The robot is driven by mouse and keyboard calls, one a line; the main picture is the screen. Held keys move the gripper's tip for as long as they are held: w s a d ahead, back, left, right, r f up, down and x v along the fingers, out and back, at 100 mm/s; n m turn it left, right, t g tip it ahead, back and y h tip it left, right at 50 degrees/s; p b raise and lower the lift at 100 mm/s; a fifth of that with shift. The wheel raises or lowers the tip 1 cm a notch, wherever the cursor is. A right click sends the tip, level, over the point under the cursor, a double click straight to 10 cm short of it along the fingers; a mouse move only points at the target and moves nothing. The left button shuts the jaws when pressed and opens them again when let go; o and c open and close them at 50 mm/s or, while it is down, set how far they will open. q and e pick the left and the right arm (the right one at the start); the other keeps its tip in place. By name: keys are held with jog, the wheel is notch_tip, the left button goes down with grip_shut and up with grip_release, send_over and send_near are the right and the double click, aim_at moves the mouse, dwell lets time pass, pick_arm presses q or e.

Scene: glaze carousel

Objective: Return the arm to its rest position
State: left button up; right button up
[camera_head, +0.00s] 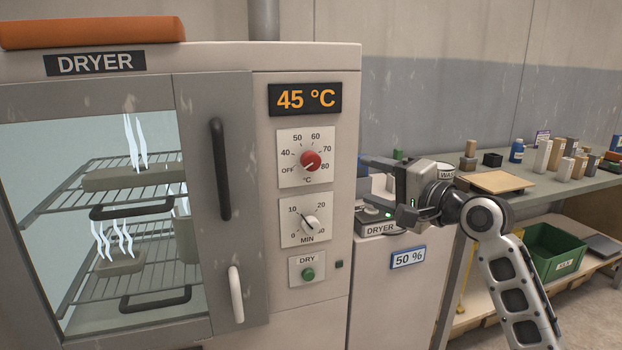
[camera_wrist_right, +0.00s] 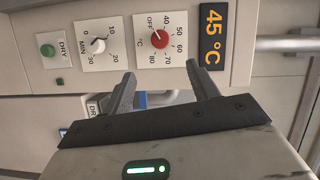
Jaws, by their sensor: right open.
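My right gripper (camera_head: 376,188) is open and empty to the right of the dryer's control panel, and its arm comes in from the lower right. In the right wrist view its two fingers (camera_wrist_right: 160,80) stand apart with nothing between them, facing the panel without visible contact. The dryer (camera_head: 220,60) reads 45 °C on its display (camera_head: 305,99). A red temperature knob (camera_head: 311,161), a white minute knob (camera_head: 309,224) pointing near 10, and a green DRY button (camera_head: 308,274) sit below it. My left gripper is not in view.
The dryer door (camera_head: 235,190) looks shut, with grey pieces steaming on racks inside. A cabinet (camera_head: 395,300) marked 50 % stands close below my right gripper. A workbench (camera_head: 570,186) with bottles and blocks is behind the arm, with a green crate (camera_head: 552,250) on its lower shelf.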

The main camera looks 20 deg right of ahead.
jog(key=s+a+f+n+g+h, duration=0.1)
jog(key=s+a+f+n, duration=0.15)
jog(key=f, duration=0.55)
jog(key=s+a+f+n+g+h, duration=0.1)
jog(key=s+a+f, duration=0.15)
jog(key=f, duration=0.45)
jog(key=s+a+f+n+g+h, duration=0.1)
jog(key=s+a+f+n, duration=0.15)
jog(key=f, duration=0.55)
jog(key=s+a+f+n+g, duration=0.1)
jog(key=s+a+f+n, duration=0.2)
jog(key=s+f, duration=0.3)
jog(key=s+a+f+n+g+p, duration=0.1)
jog(key=s+a+f+n, duration=0.2)
jog(key=s, duration=1)
notch_tip(320, 180, down, 3)
jog(key=shift+s+a+r+n+h, duration=0.1)
jog(key=shift+s+a+n+h, duration=0.15)
jog(key=shift+n, duration=0.55)
jog(key=shift+w, duration=0.1)
